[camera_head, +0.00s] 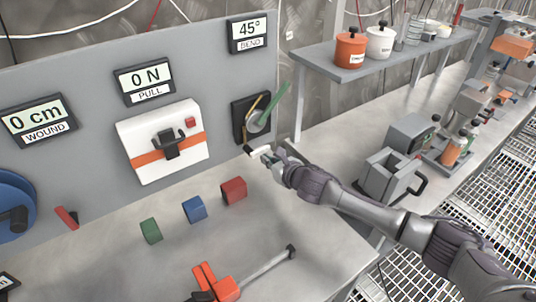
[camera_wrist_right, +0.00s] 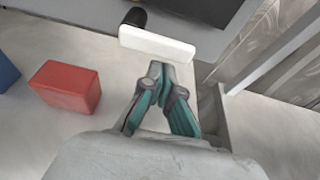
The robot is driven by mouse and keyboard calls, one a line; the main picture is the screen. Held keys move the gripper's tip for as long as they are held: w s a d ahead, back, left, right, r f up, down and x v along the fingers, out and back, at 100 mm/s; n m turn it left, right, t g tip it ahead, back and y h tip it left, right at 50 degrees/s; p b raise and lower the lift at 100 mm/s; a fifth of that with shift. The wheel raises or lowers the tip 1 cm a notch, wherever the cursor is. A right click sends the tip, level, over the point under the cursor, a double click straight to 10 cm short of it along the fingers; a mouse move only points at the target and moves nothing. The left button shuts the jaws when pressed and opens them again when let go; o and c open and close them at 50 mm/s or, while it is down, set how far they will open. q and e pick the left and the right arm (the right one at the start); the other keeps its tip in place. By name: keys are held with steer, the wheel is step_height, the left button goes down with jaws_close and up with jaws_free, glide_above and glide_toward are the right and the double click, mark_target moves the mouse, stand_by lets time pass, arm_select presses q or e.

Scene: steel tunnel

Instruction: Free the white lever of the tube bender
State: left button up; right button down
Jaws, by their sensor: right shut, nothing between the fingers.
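The tube bender (camera_head: 240,128) is a black plate on the grey panel, below the "45° BEND" display, with a grey disc and a green bar angled up to the right. The white lever (camera_head: 260,150) sticks out below it; in the right wrist view it is a white bar (camera_wrist_right: 157,42) beside a black knob. My right gripper (camera_head: 273,158) is at the lever's near side. In the right wrist view its fingertips (camera_wrist_right: 161,70) are together and empty, just below the bar; whether they touch it I cannot tell. My left gripper is out of view.
Green (camera_head: 151,230), blue (camera_head: 194,209) and red (camera_head: 234,190) blocks stand on the bench left of my right arm. An orange tool (camera_head: 217,283) with a grey handle lies at the front. A shelf (camera_head: 385,58) with pots is at the right.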

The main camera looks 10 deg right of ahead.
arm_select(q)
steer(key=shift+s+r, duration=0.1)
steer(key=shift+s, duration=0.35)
arm_select(e)
steer(key=shift+r, duration=0.25)
